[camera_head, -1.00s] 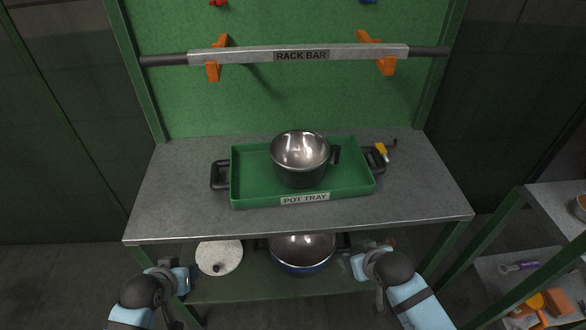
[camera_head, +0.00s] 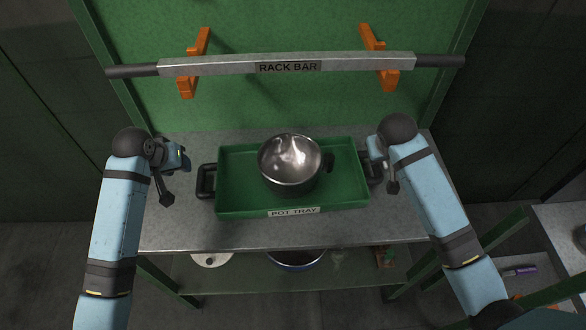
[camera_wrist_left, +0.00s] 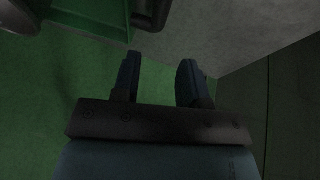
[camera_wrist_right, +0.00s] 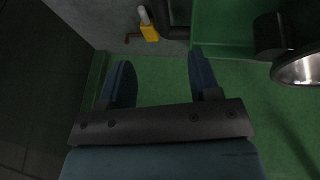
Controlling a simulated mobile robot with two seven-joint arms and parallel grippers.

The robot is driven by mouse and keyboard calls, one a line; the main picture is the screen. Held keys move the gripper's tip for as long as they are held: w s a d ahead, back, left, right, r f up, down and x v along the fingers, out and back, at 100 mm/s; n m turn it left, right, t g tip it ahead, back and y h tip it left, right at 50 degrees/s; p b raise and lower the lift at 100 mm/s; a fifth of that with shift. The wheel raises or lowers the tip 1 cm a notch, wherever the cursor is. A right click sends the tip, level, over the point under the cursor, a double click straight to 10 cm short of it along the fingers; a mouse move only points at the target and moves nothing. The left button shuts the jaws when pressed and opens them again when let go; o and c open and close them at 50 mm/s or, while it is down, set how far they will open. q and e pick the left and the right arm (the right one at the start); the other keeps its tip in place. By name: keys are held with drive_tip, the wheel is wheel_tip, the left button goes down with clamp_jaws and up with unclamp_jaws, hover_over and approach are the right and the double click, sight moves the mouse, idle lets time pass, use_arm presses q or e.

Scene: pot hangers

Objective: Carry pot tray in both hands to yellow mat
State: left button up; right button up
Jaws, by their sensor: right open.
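The green pot tray (camera_head: 238,205) lies on the grey workbench, with a black handle at each end. A dark steel pot (camera_head: 290,165) stands in it. My left gripper (camera_head: 186,160) is beyond and left of the left handle (camera_head: 206,181), apart from it. In the left wrist view its jaws (camera_wrist_left: 158,85) are open and empty, with the tray (camera_wrist_left: 95,15) at the top. My right gripper (camera_head: 370,150) is at the tray's right end, close to the right handle (camera_head: 376,171). In the right wrist view its jaws (camera_wrist_right: 158,82) are open and empty. No yellow mat is clearly visible.
The rack bar (camera_head: 340,63) with two orange hooks (camera_head: 193,62) runs across the green back panel above the tray. A yellow object (camera_wrist_right: 149,30) lies by the tray's right handle. A lower shelf (camera_head: 230,278) holds a lid and a blue pan. Another shelf stands at right.

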sight(199, 177)
use_arm(q)
drive_tip(key=x, duration=1.3)
drive_tip(key=shift+f, duration=0.3)
use_arm(e)
drive_tip(key=x, duration=1.3)
drive_tip(key=shift+f, duration=0.25)
drive_tip(key=shift+s, duration=0.1)
use_arm(q)
drive_tip(key=c, duration=0.6)
use_arm(e)
drive_tip(key=c, duration=0.6)
use_arm(q)
drive_tip(key=shift+s, duration=0.1)
clamp_jaws()
use_arm(e)
clamp_jaws()
use_arm(q)
drive_tip(key=shift+r, duration=0.1)
use_arm(e)
drive_tip(key=shift+r, duration=0.1)
